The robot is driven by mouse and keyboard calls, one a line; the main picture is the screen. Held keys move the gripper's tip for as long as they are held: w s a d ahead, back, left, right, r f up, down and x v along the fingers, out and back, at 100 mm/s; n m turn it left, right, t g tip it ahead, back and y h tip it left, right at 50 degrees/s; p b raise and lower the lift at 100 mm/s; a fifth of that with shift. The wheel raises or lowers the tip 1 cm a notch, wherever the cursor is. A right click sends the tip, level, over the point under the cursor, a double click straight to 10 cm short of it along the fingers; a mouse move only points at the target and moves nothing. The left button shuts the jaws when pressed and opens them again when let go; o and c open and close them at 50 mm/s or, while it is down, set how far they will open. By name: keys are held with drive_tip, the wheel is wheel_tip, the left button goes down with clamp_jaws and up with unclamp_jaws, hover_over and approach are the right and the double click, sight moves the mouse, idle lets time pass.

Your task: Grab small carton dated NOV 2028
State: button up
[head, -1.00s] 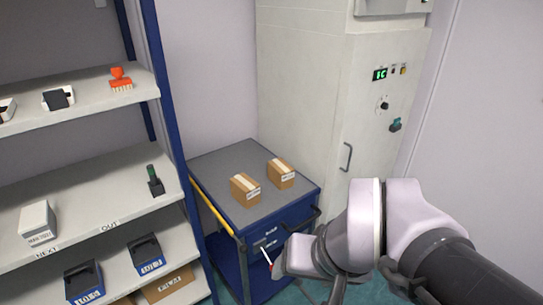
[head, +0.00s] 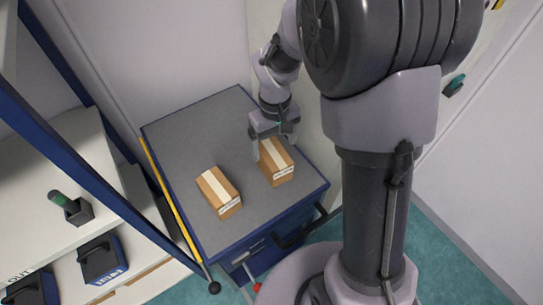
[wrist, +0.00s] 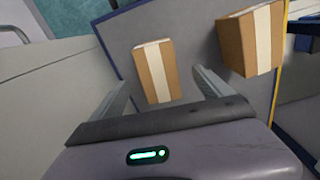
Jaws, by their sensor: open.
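Two small brown cartons with pale tape and white labels stand on the grey top of a blue cart (head: 180,125). The right carton (head: 277,163) is by my gripper (head: 274,142); the left carton (head: 217,190) stands apart from it. The label print is too small to read, so I cannot tell which is dated NOV 2028. My gripper is open and empty. In the wrist view one carton (wrist: 157,75) shows just ahead, between the two fingers (wrist: 165,88). The other carton (wrist: 250,42) is at the upper right, outside the fingers.
A pale cabinet wall is close on the right. The cart's back left top is clear.

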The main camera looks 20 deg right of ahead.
sight(274, 156)
wheel_tip(274, 156, down, 4)
drive_tip(key=shift+w+f+b, duration=0.1)
drive_tip(key=shift+f+b, duration=0.05)
drive_tip(key=shift+b, duration=0.5)
drive_tip(key=f+b, duration=0.2)
drive_tip(key=f, duration=0.1)
drive_tip(key=f+b, duration=0.1)
drive_tip(key=f, duration=0.1)
drive_tip(key=shift+w+d+f, duration=0.1)
drive_tip(key=shift+w, duration=0.3)
drive_tip(key=shift+r, duration=0.2)
drive_tip(key=shift+c, duration=0.2)
clamp_jaws()
